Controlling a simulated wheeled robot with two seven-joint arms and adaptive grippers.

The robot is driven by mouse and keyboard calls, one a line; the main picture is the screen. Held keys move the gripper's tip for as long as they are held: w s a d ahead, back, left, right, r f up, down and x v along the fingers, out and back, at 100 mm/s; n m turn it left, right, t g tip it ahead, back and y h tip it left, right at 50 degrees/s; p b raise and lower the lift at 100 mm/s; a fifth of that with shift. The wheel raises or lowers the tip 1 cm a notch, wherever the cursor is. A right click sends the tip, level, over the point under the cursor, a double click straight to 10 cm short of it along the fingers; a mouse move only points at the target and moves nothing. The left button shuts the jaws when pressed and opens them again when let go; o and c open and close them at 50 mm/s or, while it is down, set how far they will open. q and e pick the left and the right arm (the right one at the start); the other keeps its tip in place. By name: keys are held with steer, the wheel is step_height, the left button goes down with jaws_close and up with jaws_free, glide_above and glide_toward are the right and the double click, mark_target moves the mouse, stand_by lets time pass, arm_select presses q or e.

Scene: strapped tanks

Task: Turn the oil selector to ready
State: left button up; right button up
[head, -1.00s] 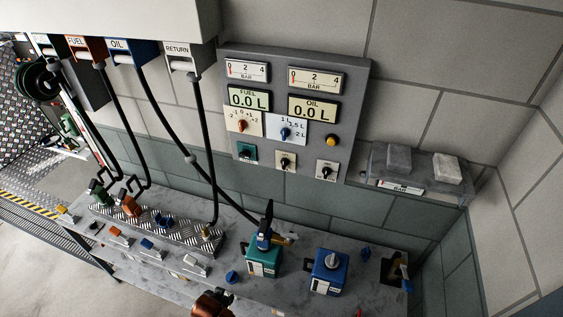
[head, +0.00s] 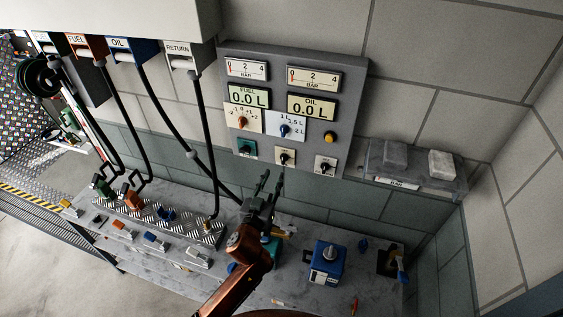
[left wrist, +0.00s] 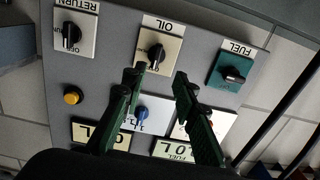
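The oil selector is a black knob on a cream plate in the bottom row of the wall panel, in the head view (head: 285,159). In the left wrist view, upside down, its plate (left wrist: 158,50) reads OIL; its knob stands roughly lengthwise, the small position words too partly hidden to read surely. My left gripper (head: 270,182) is just below and in front of it in the head view. In the left wrist view its two fingers (left wrist: 158,77) are apart and empty, the tips at the knob's near side; contact cannot be told. My right gripper is not in view.
The fuel selector (head: 245,149) on teal and the return selector (head: 325,165) flank it. Above are the blue volume dial (head: 285,130) and yellow button (head: 330,137). A shelf (head: 415,190) juts out right. A blue tank (head: 328,263) stands on the bench below; hoses hang left.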

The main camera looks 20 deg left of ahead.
mark_target(283, 159)
arm_select(q)
steer(key=w, duration=0.2)
steer(key=w+p, duration=0.1)
steer(key=w, duration=0.5)
steer(key=shift+d+r+p, duration=0.3)
steer(key=shift+d+r, duration=0.1)
steer(key=shift+c, duration=0.5)
steer(key=shift+c, duration=0.9)
jaws_close()
